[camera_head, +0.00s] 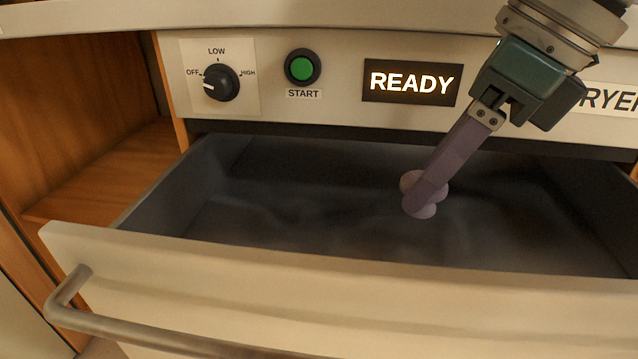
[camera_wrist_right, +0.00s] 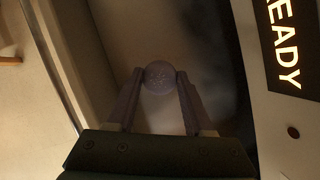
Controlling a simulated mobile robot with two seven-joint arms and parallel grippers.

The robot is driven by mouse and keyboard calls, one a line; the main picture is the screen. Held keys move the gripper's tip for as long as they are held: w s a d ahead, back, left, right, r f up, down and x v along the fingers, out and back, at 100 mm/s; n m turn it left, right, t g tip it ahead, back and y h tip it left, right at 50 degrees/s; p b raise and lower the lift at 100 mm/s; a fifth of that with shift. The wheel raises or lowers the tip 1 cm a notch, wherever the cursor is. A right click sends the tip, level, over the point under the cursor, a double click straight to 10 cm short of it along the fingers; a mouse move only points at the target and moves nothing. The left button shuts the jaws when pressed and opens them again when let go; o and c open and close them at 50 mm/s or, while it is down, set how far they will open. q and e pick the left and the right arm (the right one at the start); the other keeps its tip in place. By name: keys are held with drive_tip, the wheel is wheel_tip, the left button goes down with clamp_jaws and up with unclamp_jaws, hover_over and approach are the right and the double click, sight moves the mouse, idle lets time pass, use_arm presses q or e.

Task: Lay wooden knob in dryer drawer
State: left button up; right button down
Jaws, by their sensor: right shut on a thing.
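The dryer drawer (camera_head: 170,252) is pulled open below the control panel, and its dark grey inside looks empty. My right gripper (camera_head: 425,195) reaches down from the upper right over the open drawer. It is shut on the wooden knob (camera_head: 418,211), a small rounded, pinkish-mauve piece at the fingertips. In the right wrist view the knob (camera_wrist_right: 158,77) sits between the two finger ends, with the drawer inside behind it. Whether the knob touches the drawer floor I cannot tell. My left gripper is in neither view.
The dryer panel carries a dial (camera_head: 221,82) pointing near OFF, a green START button (camera_head: 302,67) and a lit READY display (camera_head: 411,82). The drawer has a bar handle (camera_head: 130,325) in front. A wooden shelf (camera_head: 105,175) stands at the left.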

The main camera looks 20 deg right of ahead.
sight(424, 210)
wheel_tip(424, 210, down, 5)
drive_tip(key=shift+f+b, duration=0.15)
drive_tip(key=shift+b, duration=0.5)
wheel_tip(424, 210, down, 4)
drive_tip(key=shift+f+b, duration=0.1)
drive_tip(key=shift+b, duration=0.75)
drive_tip(key=c, duration=0.7)
unclamp_jaws()
drive_tip(key=shift+c, duration=0.2)
drive_tip(key=o, duration=0.5)
drive_tip(key=shift+c, duration=0.2)
